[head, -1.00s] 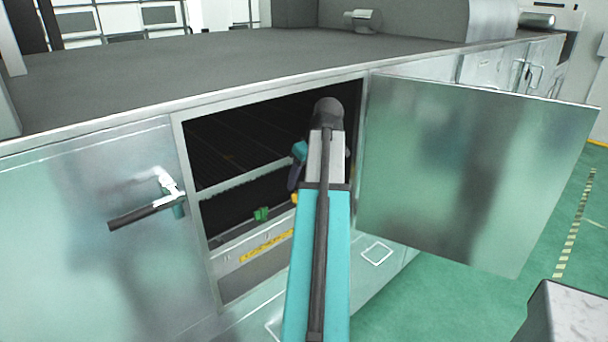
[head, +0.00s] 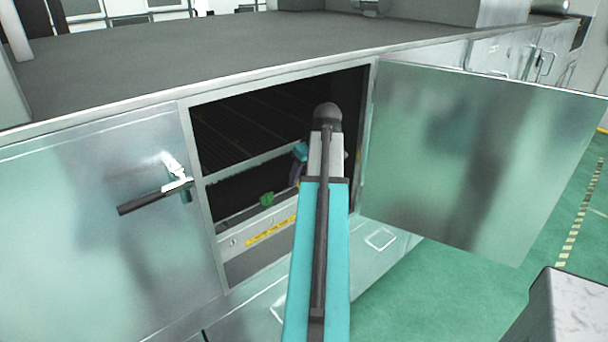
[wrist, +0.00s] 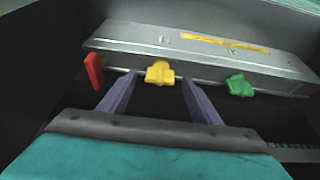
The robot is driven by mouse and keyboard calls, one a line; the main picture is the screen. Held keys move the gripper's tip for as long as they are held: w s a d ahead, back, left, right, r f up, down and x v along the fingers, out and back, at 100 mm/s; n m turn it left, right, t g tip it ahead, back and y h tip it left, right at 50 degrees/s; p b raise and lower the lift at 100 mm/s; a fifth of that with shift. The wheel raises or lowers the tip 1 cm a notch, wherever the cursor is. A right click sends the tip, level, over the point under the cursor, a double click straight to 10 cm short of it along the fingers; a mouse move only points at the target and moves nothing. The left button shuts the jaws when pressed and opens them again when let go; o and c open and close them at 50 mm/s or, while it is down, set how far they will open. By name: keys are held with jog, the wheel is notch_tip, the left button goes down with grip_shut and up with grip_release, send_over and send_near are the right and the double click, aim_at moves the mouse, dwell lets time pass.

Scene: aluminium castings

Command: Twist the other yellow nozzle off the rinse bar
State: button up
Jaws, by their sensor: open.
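The rinse bar (wrist: 210,58) is a long grey metal bar inside the open cabinet, with a yellow label strip. In the wrist view a yellow nozzle (wrist: 160,73) sits on its near edge. My gripper (wrist: 158,80) is open, its two purple fingers to the left and right of the yellow nozzle, with visible gaps on both sides. I cannot tell how deep the fingers reach around it. In the head view my arm hides the yellow nozzle and most of my gripper.
A red nozzle (wrist: 95,70) is left of the left finger; a green nozzle (wrist: 240,85) is right of the right finger. The green one also shows in the head view (head: 267,199). The cabinet door (head: 470,160) stands open on the right; a handle (head: 160,195) juts out left.

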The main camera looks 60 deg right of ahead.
jog(key=c, duration=1.1)
jog(key=shift+c, duration=0.2)
jog(key=n, duration=0.1)
jog(key=n+y, duration=0.1)
jog(key=n+p, duration=0.1)
jog(key=shift+d+n+y, duration=0.25)
jog(key=shift+n+y, duration=0.05)
jog(key=shift+n, duration=0.1)
jog(key=shift+n+y, duration=0.5)
jog(key=shift+n, duration=0.8)
jog(key=n+y, duration=0.1)
jog(key=n, duration=0.2)
jog(key=shift+w+d+g, duration=0.1)
jog(key=shift+d+g, duration=0.05)
jog(key=shift+g, duration=0.15)
jog(key=shift+n+g+y, duration=0.3)
jog(key=shift+n+y, duration=0.3)
jog(key=shift+n, duration=1.1)
